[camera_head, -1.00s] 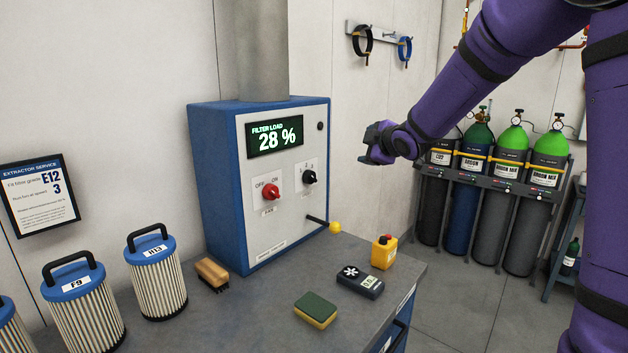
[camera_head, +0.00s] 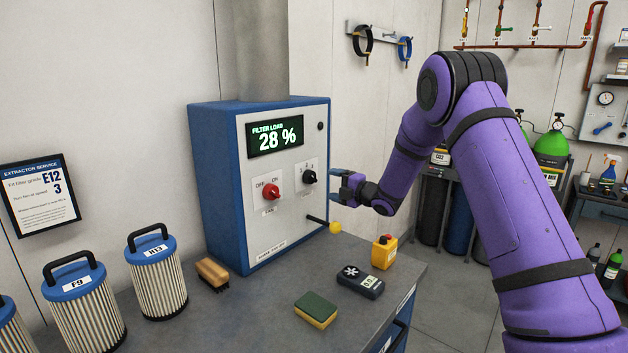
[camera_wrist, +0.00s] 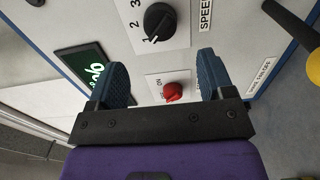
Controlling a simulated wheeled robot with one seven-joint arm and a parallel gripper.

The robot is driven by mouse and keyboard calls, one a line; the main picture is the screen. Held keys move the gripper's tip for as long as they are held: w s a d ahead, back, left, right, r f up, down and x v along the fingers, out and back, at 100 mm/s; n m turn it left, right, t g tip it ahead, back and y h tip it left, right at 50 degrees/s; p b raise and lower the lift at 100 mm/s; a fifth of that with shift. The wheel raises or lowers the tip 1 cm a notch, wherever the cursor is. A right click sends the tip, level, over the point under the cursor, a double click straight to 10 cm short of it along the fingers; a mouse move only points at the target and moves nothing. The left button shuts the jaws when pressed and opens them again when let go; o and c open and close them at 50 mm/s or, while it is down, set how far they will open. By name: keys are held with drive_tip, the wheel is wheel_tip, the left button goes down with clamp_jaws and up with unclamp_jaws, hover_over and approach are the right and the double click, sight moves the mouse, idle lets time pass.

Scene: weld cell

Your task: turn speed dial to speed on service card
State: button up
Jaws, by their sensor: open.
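The black speed dial (camera_head: 309,177) is on the white front panel of the blue extractor cabinet (camera_head: 215,190). In the wrist view the dial (camera_wrist: 158,22) has the numerals 1, 2 and 3 beside it, and its white mark points at or near 1. The service card (camera_head: 40,197) on the wall shows E12 and a large 3. My gripper (camera_head: 339,185) is just right of the dial, apart from it. In the wrist view my gripper (camera_wrist: 162,62) is open and empty, its fingers apart, with the dial beyond the fingertips.
The red fan switch (camera_head: 271,191) is left of the dial. A lever with a yellow knob (camera_head: 335,227) sticks out below it. The bench holds a brush (camera_head: 212,272), sponge (camera_head: 316,309), meter (camera_head: 360,281), yellow button box (camera_head: 384,252) and filters (camera_head: 155,275).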

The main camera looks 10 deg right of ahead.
sight(315, 179)
drive_tip(key=x, duration=0.8)
drive_tip(key=shift+w+a, duration=0.25)
drive_tip(key=c, duration=0.9)
